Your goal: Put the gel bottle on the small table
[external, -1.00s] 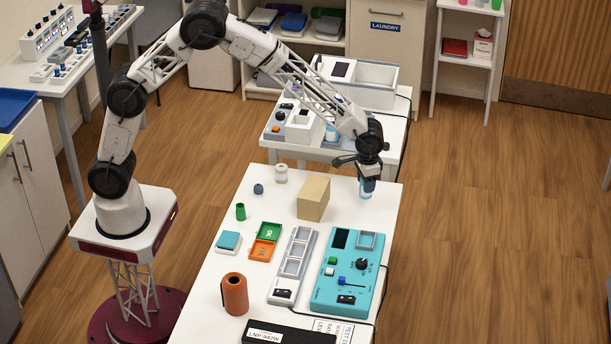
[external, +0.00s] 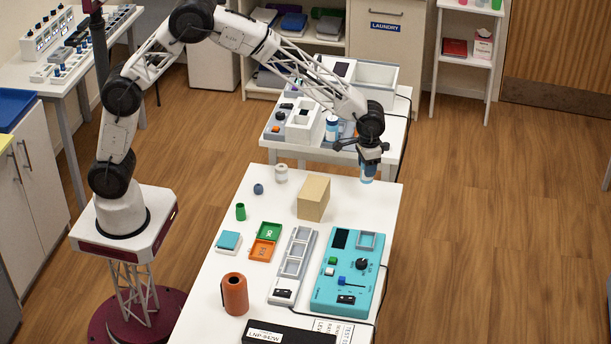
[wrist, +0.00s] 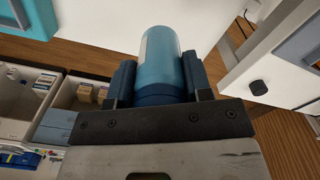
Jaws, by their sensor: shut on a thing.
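My gripper (external: 368,160) is shut on a blue gel bottle (external: 367,173), which hangs below the fingers over the far right part of the white worktable. In the wrist view the blue bottle (wrist: 162,62) sits between the two dark fingers, with a pale label edge on its left side. The small table (external: 285,152) is the white one behind the worktable.
The worktable (external: 345,200) holds a tan block (external: 313,197), a turquoise panel (external: 345,270), an orange cylinder (external: 235,294) and several small parts. A large white open bin (external: 375,75) stands at the small table's back. Its front right corner looks fairly clear.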

